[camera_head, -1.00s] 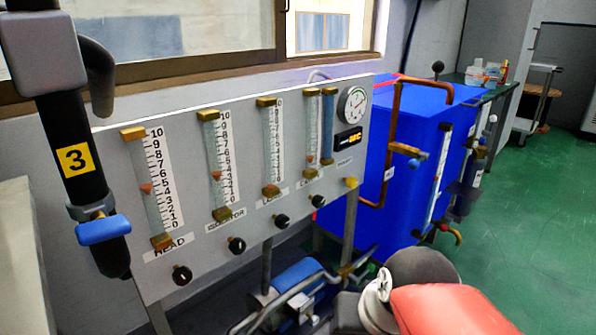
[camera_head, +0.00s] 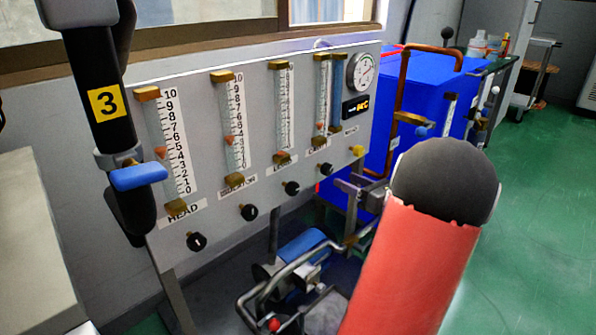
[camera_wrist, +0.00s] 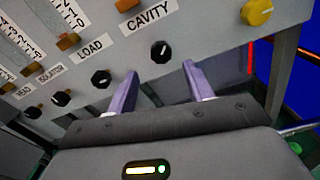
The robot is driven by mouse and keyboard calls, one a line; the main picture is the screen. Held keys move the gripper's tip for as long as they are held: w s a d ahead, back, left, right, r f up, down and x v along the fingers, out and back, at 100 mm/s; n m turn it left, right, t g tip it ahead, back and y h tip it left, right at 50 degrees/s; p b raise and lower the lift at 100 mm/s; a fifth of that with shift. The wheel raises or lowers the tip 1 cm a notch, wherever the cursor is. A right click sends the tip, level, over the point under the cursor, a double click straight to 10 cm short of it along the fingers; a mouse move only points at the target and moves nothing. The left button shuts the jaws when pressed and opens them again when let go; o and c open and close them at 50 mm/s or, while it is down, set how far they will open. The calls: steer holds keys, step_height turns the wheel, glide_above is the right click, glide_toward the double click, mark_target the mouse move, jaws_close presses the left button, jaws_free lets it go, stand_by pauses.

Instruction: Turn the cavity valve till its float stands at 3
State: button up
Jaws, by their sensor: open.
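The cavity valve is a black knob with a white mark (camera_wrist: 160,52) under the CAVITY label (camera_wrist: 150,16) in the wrist view. In the head view the same knob (camera_head: 325,170) is the right-most black one on the grey panel. Its flow tube (camera_head: 323,90) stands above it, with an orange float too small to read against the scale. My gripper (camera_wrist: 160,70) is open and empty. Its two purple fingers point at the panel, one on each side of the cavity knob in the picture; the knob appears just beyond the fingertips, and no contact shows.
The LOAD knob (camera_wrist: 101,78) is close left of my gripper. The ISOLATOR knob (camera_wrist: 61,97) is farther left. A yellow knob (camera_wrist: 257,11) is at upper right. A blue cabinet with copper pipes (camera_head: 405,85) stands right of the panel. A blue pump (camera_head: 300,248) sits below.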

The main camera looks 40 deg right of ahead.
mark_target(330, 172)
steer(key=w, duration=0.7)
steer(key=shift+w+a, duration=0.2)
steer(key=shift+w, duration=0.1)
